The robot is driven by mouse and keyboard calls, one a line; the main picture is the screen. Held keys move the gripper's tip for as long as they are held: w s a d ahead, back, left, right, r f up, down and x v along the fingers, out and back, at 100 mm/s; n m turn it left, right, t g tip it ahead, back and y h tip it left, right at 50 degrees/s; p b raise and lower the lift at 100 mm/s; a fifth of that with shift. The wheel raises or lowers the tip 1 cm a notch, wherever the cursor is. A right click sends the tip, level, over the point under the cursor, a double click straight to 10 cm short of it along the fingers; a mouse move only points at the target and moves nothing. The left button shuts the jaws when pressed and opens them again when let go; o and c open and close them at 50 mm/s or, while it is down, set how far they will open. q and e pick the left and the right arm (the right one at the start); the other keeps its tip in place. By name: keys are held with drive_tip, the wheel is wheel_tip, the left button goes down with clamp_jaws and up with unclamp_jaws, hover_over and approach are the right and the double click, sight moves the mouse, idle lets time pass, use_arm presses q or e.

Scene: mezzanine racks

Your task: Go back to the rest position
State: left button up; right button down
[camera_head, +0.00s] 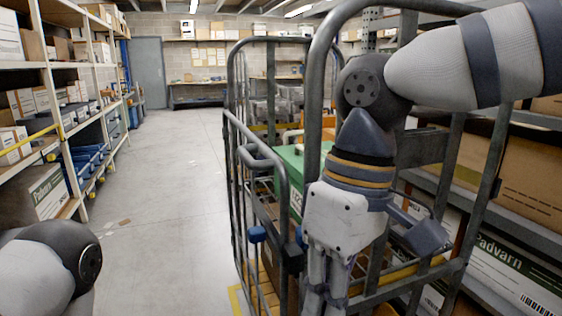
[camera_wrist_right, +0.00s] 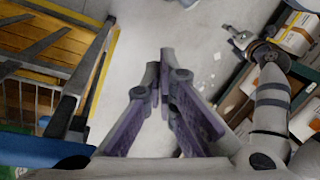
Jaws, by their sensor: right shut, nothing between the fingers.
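My right gripper (camera_head: 318,285) hangs pointing down in front of the roll cage (camera_head: 240,150) in the head view. In the right wrist view its fingers (camera_wrist_right: 163,80) come together with nothing between them, over grey floor. My left arm shows only as a rounded link at the lower left of the head view. In the right wrist view my left arm stretches up the right side, with the left gripper (camera_wrist_right: 243,40) at its end, small and apart from the shelves; its jaw state is unclear.
The cage holds a green box (camera_head: 288,165) and stands close by my right arm. Racks with boxes line the left (camera_head: 65,150) and right (camera_head: 500,190). A clear aisle floor (camera_head: 165,180) runs between the left rack and the cage to a grey door (camera_head: 148,62).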

drive_tip(key=s+f+m+g+y, duration=0.1)
drive_tip(key=s+f+m, duration=0.1)
drive_tip(key=f, duration=0.9)
drive_tip(key=s+f+m+g+y, duration=0.1)
drive_tip(key=s+f+m, duration=0.15)
drive_tip(key=f, duration=0.95)
drive_tip(key=s+d+f+m+t+h, duration=0.2)
drive_tip(key=s+d+f+m, duration=0.3)
drive_tip(key=s+d+f, duration=0.9)
drive_tip(key=d+h, duration=0.1)
drive_tip(key=d, duration=0.2)
drive_tip(key=shift+s+h, duration=0.4)
